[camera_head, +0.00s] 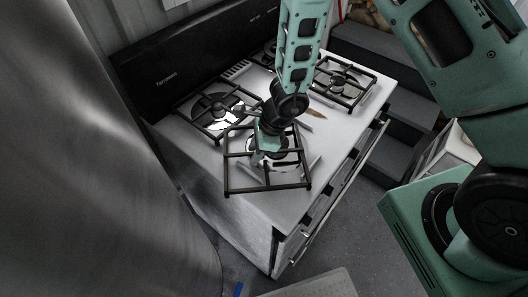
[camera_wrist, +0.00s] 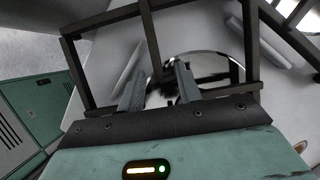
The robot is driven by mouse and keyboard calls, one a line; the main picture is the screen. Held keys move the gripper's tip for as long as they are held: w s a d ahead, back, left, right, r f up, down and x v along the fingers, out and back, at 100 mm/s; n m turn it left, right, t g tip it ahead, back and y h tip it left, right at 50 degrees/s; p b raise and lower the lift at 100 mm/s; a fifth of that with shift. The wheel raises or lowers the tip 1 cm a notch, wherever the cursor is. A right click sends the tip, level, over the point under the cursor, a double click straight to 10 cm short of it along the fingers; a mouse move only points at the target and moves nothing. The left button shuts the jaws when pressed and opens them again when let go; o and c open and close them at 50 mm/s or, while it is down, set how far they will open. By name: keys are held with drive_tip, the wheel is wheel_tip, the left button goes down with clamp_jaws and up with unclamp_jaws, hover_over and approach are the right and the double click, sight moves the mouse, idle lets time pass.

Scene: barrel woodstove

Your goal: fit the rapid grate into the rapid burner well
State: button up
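The rapid grate (camera_head: 268,188), a square frame of dark bars, is over the near burner of the white cooktop. It looks turned relative to the cooktop edges; I cannot tell whether it rests or hangs slightly above. The rapid burner well (camera_head: 262,160), a shiny round pan with a dark centre, shows through the bars. In the wrist view the well (camera_wrist: 215,57) is beyond my fingers. My gripper (camera_head: 271,150) points down inside the grate's outline. In the wrist view its fingers (camera_wrist: 160,82) are apart, with a grate bar (camera_wrist: 151,40) running between them and visible gaps beside it.
Other grates stand on burners at the left (camera_head: 215,108) and far right (camera_head: 345,85); another behind is partly hidden by my arm. A dark backsplash (camera_head: 185,60) lines the back. A large metal cylinder (camera_head: 120,180) is close at left. Dark steps (camera_head: 385,95) are at right.

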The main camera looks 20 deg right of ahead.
clamp_jaws()
drive_tip(key=shift+w, duration=0.1)
idle(1.3)
